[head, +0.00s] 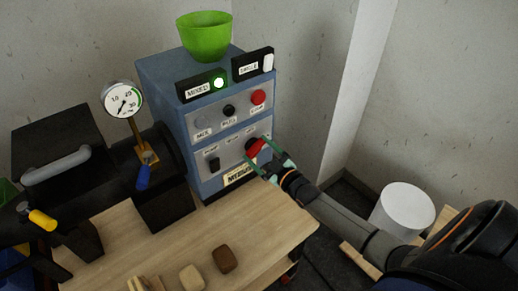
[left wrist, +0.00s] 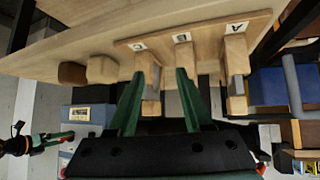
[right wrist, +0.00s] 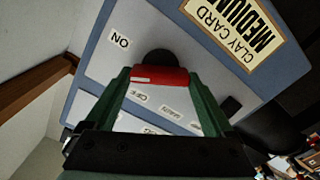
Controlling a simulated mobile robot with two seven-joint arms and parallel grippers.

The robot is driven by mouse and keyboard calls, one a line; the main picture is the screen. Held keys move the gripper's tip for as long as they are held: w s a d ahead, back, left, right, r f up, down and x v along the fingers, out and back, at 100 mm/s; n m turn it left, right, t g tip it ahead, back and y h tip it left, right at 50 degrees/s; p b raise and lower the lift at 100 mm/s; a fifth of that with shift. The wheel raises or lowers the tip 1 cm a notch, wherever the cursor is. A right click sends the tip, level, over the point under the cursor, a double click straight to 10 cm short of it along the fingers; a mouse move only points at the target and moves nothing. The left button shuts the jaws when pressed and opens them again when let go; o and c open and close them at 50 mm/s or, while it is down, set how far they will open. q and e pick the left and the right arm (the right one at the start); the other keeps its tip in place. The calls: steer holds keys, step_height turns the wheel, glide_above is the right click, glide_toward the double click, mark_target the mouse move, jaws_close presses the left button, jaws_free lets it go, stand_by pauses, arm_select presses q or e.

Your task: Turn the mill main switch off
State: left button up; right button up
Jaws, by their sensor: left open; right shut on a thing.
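The main switch (head: 254,149) is a red handle on a dark round base, low on the right of the blue control cabinet's front (head: 195,138). In the right wrist view the red handle (right wrist: 160,75) lies between the fingers of my right gripper (right wrist: 159,82), which is shut on it. ON, OFF and MAIN labels show around it; which label the handle points to I cannot tell. In the head view my right gripper (head: 270,166) reaches it from the lower right. My left gripper (left wrist: 158,80) is open and empty, near wooden pegs (left wrist: 150,75) marked A, B, C.
A red button (head: 258,97) is above the switch. A pressure gauge (head: 122,100) stands left. Two blocks (head: 224,259) lie on the wooden table (head: 190,235).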

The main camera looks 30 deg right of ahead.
steer(key=n, duration=0.2)
steer(key=shift+n, duration=0.4)
steer(key=n, duration=0.2)
steer(key=shift+a+f+n, duration=0.1)
steer(key=shift+n, duration=0.3)
steer(key=n, duration=0.3)
steer(key=shift+f+b, duration=0.15)
steer(key=shift+b, duration=0.2)
steer(key=shift+n+b, duration=0.4)
steer(key=shift+n, duration=1.4)
steer(key=o, duration=1.1)
steer(key=s, duration=0.8)
steer(key=s+d, duration=0.1)
steer(key=s, duration=0.3)
steer(key=shift+s, duration=0.3)
